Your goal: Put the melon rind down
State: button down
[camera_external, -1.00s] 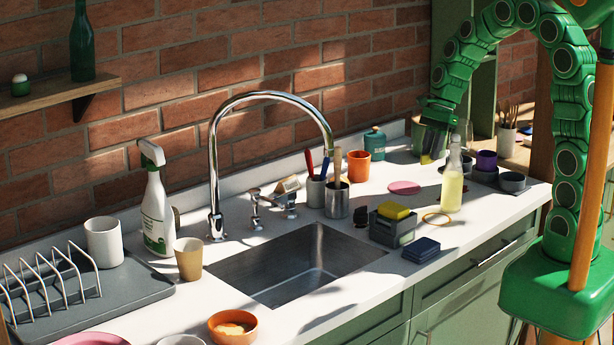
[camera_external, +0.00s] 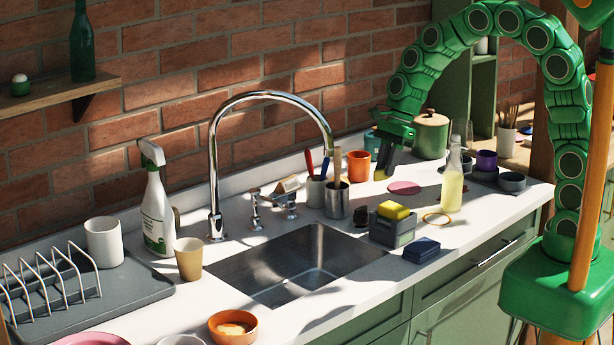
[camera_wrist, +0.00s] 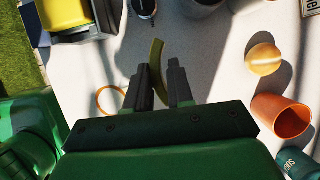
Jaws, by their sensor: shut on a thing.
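The melon rind (camera_wrist: 156,62) is a thin, curved yellow-green strip. In the wrist view it sticks out beyond my gripper (camera_wrist: 162,82), held between the two dark fingers. In the external view my gripper (camera_external: 388,160) points down above the white counter (camera_external: 405,175), just right of the orange cup. Only a small yellow end of the rind (camera_external: 380,175) shows there below the fingers. I cannot tell whether it touches the counter.
The orange cup (camera_external: 358,165) and teal tin (camera_external: 373,142) stand close by. A pink disc (camera_external: 404,187), a bottle (camera_external: 452,185), an orange ring (camera_external: 436,219) and a grey caddy with a yellow sponge (camera_external: 393,225) surround a patch of clear counter. The sink (camera_external: 300,260) lies front left.

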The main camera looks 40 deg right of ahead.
jog(key=shift+f, duration=4.65)
jog(key=shift+f, duration=0.1)
jog(key=c, duration=1)
grip_release()
jog(key=v, duration=1.2)
